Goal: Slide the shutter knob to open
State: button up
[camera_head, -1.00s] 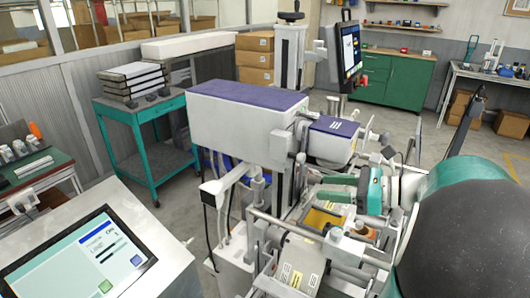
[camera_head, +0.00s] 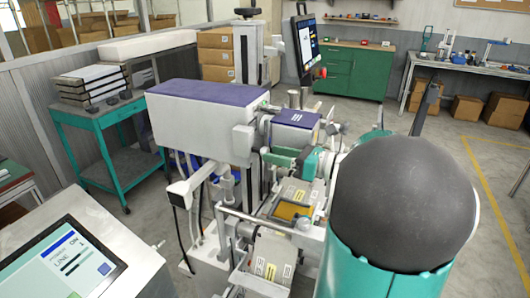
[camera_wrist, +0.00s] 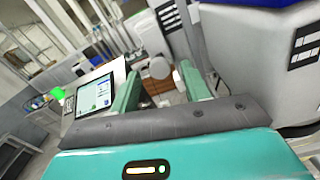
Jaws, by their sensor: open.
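A white machine with a purple top (camera_head: 212,96) stands in the middle of the head view. I cannot tell for sure which part is the shutter knob. A rounded grey part (camera_wrist: 160,68) shows between my fingers in the wrist view, farther off. My gripper (camera_wrist: 163,88) is open, with two teal fingers apart and nothing held. In the head view, its teal and green parts appear beside the machine's right side, above the yellow-orange plate (camera_head: 290,211). My dark dome and teal arm link hide part of the machine's right side.
A touch-screen console (camera_head: 62,264) stands at the lower left; its screen also shows in the wrist view (camera_wrist: 94,96). A teal cart (camera_head: 108,137) with stacked cases is behind it. A monitor (camera_head: 304,45) rises behind the machine. Open floor lies at the right.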

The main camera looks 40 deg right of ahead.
aim_at(252, 139)
jog(key=shift+x, duration=1.85)
jog(key=shift+c, duration=0.5)
grip_shut()
jog(key=shift+r, duration=1.55)
jog(key=shift+o, duration=0.5)
grip_release()
jog(key=v, duration=1.4)
jog(key=shift+w, duration=0.1)
